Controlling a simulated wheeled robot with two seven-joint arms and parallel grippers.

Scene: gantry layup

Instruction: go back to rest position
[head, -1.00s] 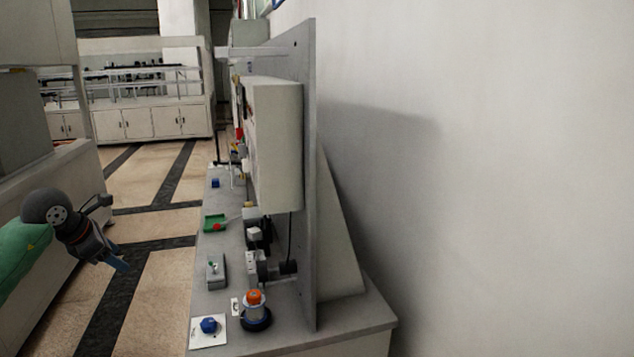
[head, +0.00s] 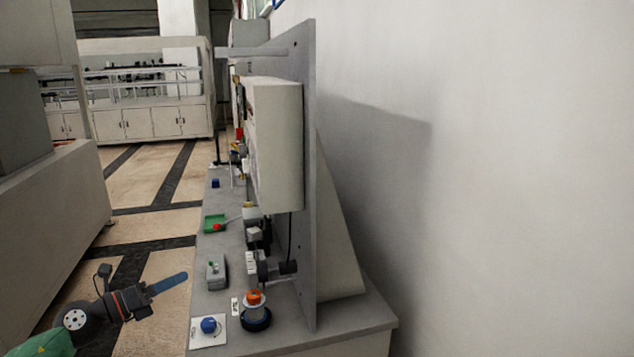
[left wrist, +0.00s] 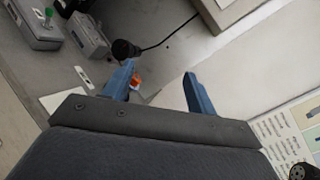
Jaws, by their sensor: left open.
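My left gripper (head: 168,284) is at the lower left in the head view, over the floor just left of the bench (head: 238,338). Its blue fingers point right, toward the bench. In the left wrist view its two blue fingers (left wrist: 160,84) stand apart with nothing held between them. An orange-topped round device (head: 254,302) stands on the bench, and its orange part shows beside one finger in the left wrist view (left wrist: 137,80). My right gripper is not in view.
The bench also bears a blue knob (head: 208,325), a grey switch box (head: 215,272) and a green tray (head: 214,223). An upright grey panel (head: 311,180) rises behind them. Open floor (head: 165,262) lies left of the bench; a large cabinet (head: 60,215) stands farther left.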

